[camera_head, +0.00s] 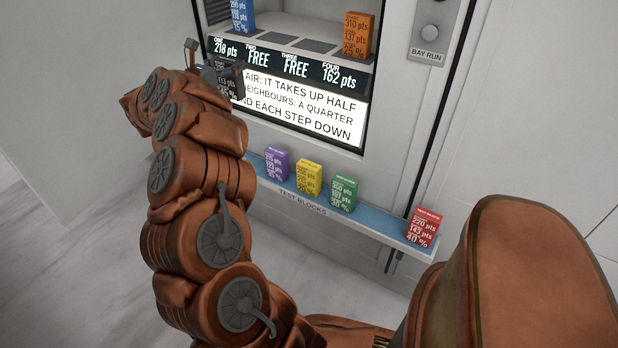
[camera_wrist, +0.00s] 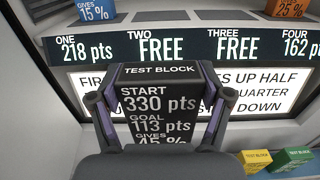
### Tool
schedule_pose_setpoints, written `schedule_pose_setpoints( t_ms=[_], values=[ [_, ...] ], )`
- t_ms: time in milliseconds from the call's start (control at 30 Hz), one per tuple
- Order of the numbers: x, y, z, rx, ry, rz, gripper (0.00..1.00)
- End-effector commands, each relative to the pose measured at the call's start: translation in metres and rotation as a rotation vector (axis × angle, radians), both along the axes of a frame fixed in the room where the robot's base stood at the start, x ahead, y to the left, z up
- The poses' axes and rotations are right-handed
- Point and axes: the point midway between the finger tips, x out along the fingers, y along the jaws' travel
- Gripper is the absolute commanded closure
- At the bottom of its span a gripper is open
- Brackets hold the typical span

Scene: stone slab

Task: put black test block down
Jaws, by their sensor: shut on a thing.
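The black test block (camera_wrist: 160,104) is upright between the fingers of my gripper (camera_wrist: 158,110) in the wrist view. Its face reads START 330 pts, GOAL 113 pts and GIVES 45 %, the last line partly hidden. In the head view the black block (camera_head: 232,80) shows beside my gripper (camera_head: 213,68), in front of the left part of the display. The bay above has slots labelled ONE 218 pts, TWO FREE, THREE FREE and FOUR 162 pts. A blue block (camera_head: 241,16) stands at ONE and an orange block (camera_head: 358,35) at FOUR.
A shelf marked TEST BLOCKS (camera_head: 303,203) holds purple (camera_head: 277,163), yellow (camera_head: 309,176), green (camera_head: 343,193) and red (camera_head: 423,228) blocks. A wide bare stretch lies between green and red. A BAY RUN button (camera_head: 429,33) is at the upper right. The bay's middle pads (camera_head: 289,42) are empty.

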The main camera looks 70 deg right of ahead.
Motion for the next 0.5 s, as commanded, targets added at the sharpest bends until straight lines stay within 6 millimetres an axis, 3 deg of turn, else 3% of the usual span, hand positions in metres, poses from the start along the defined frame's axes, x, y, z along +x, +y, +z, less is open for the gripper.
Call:
schedule_pose_setpoints(
  t_ms=[33,100,300,500],
  values=[
    [0.001,0.003,-0.034,0.002,0.003,-0.002,0.8],
    [0.001,0.006,-0.063,0.002,0.003,-0.005,0.8],
    [-0.002,0.017,-0.143,0.003,0.002,-0.016,0.8],
    [-0.003,0.028,-0.207,0.001,0.0,-0.016,0.8]
  ],
)
